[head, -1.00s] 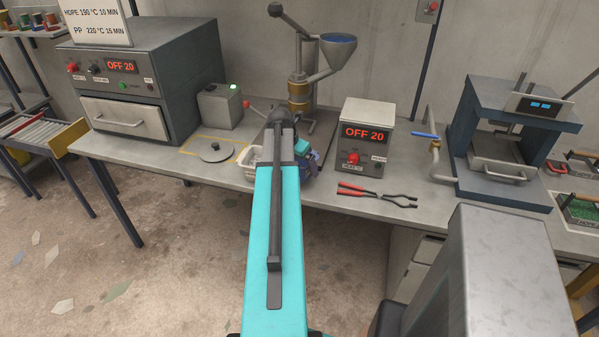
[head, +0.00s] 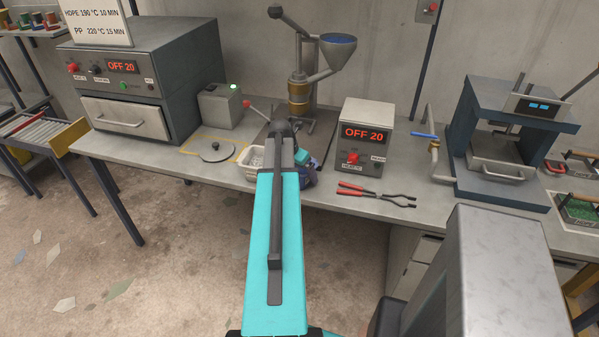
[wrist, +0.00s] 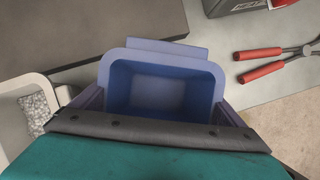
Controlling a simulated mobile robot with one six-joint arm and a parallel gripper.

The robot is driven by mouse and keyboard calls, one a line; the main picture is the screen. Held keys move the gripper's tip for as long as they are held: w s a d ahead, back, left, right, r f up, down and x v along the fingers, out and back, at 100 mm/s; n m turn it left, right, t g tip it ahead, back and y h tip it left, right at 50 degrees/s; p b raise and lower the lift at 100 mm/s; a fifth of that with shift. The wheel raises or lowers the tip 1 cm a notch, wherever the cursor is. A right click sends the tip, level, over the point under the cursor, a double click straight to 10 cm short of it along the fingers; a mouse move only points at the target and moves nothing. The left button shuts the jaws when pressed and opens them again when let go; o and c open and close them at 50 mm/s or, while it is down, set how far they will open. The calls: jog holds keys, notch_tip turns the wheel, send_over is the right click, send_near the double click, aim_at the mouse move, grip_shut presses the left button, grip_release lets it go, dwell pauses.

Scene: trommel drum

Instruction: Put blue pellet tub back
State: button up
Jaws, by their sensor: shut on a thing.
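The blue pellet tub (wrist: 160,56) fills the middle of the wrist view, seen from above, and looks empty inside. My gripper (wrist: 160,110) is shut on it, with a finger at each side of the tub; a dark bar of the gripper hides its near edge. In the head view a small part of the blue tub (head: 308,178) shows to the right of my arm's end, near the bench's front edge. My arm hides the rest of it. Whether the tub touches the bench cannot be told.
A white tub (head: 252,160) with pale pellets stands left of the blue tub. The injection press with its hopper (head: 338,52) is behind. The controller box (head: 364,140) and red-handled pliers (head: 375,194) are on the right.

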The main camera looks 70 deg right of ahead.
jog(key=shift+f, duration=0.15)
jog(key=o, duration=1.1)
jog(key=shift+r, duration=0.3)
jog(key=b+v, duration=0.2)
jog(key=v, duration=0.9)
jog(key=shift+a+r, duration=0.2)
jog(key=shift+r, duration=0.15)
